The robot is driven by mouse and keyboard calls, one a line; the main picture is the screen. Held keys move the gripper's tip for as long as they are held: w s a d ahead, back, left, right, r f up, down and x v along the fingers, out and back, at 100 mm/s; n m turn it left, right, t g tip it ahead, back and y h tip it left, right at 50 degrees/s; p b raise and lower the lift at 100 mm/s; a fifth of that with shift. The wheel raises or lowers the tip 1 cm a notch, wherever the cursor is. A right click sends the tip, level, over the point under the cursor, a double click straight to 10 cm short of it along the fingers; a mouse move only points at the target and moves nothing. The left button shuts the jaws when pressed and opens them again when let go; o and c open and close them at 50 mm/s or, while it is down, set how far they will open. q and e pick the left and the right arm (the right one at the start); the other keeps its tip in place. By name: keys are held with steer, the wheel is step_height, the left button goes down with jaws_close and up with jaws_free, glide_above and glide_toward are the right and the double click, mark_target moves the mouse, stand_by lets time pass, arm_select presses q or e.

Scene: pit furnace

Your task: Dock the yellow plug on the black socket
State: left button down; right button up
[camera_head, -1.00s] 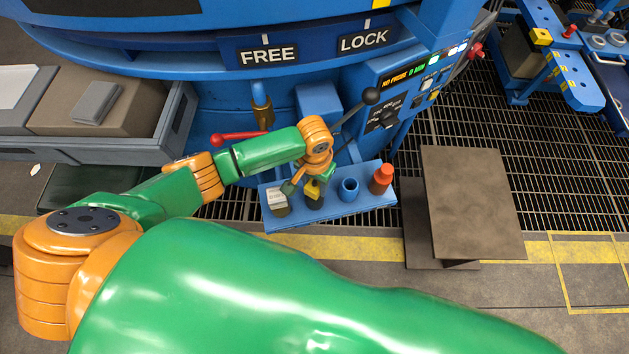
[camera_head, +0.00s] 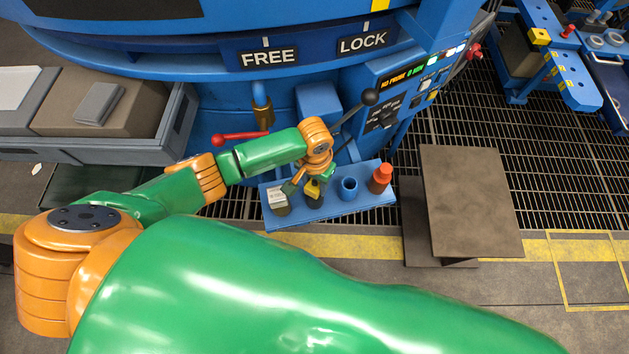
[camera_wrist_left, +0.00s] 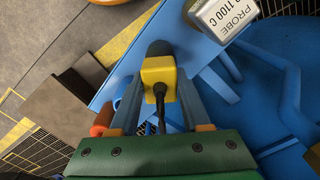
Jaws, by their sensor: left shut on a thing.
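The yellow plug (camera_wrist_left: 159,72), with a black cable running back from it, is between the fingers of my left gripper (camera_wrist_left: 159,80) in the left wrist view. It also shows in the head view (camera_head: 312,187), partly covered by the fingers. My left gripper (camera_head: 311,183) is shut on the plug, over the blue shelf. The black socket (camera_wrist_left: 159,47) is right beyond the plug in the wrist view, roughly in line with it. The plug hides part of it, and I cannot tell whether the plug is seated. My right gripper is not in view.
The blue shelf (camera_head: 332,211) also bears a white-topped probe block (camera_head: 278,199), a blue cup (camera_head: 349,188) and an orange-red piece (camera_head: 380,178). A red-handled valve (camera_head: 240,135) and a black-knobbed lever (camera_head: 370,97) stand close behind. Brown plates (camera_head: 470,200) lie to the right.

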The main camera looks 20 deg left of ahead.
arm_select(q)
steer(key=shift+f+b, duration=0.4)
steer(key=shift+f, duration=0.25)
steer(key=c, duration=0.7)
jaws_free()
steer(key=shift+o, duration=0.2)
step_height(320, 180, up, 11)
steer(key=p, duration=1.3)
steer(key=shift+r, duration=0.2)
steer(key=shift+f, duration=0.15)
